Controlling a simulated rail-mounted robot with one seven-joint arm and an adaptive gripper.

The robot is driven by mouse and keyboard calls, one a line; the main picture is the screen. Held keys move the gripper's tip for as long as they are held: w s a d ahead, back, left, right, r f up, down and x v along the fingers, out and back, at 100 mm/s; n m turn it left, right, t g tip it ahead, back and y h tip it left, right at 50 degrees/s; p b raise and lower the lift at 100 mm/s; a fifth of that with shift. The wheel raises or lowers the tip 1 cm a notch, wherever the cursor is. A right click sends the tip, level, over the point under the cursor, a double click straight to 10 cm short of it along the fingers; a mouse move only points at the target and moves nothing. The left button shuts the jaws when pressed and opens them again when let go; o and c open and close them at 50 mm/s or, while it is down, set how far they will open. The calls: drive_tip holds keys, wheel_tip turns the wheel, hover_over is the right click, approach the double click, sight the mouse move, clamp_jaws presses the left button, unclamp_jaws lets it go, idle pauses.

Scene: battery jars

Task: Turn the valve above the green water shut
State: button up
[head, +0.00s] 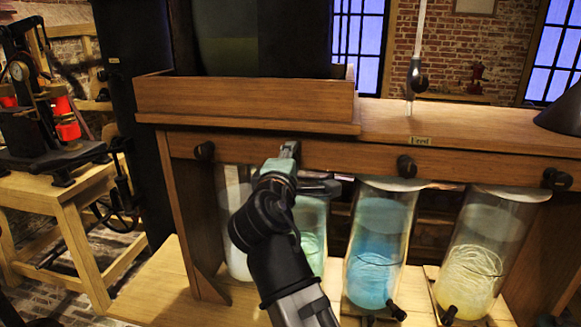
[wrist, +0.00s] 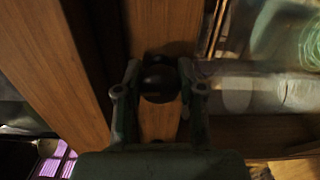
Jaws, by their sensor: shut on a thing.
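Several black round valve knobs run along the wooden rail, with glass jars below. The jar of pale green water (head: 312,240) stands partly behind my arm, left of the blue one. My gripper (head: 289,152) is at the rail above the green jar and hides the valve there in the head view. In the wrist view the dark round valve knob (wrist: 160,80) sits between the two fingers of my gripper (wrist: 160,90), which is shut on it. The knob's turn angle cannot be told.
Neighbouring valve knobs are at the left (head: 203,151) and right (head: 406,165). The blue jar (head: 378,245), yellowish jar (head: 466,255) and a pale jar (head: 236,235) stand close by. A wooden tray (head: 245,98) sits above the rail.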

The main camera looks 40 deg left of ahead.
drive_tip(key=shift+m, duration=0.5)
drive_tip(key=o, duration=1.1)
drive_tip(key=shift+o, duration=0.2)
drive_tip(key=v, duration=1.2)
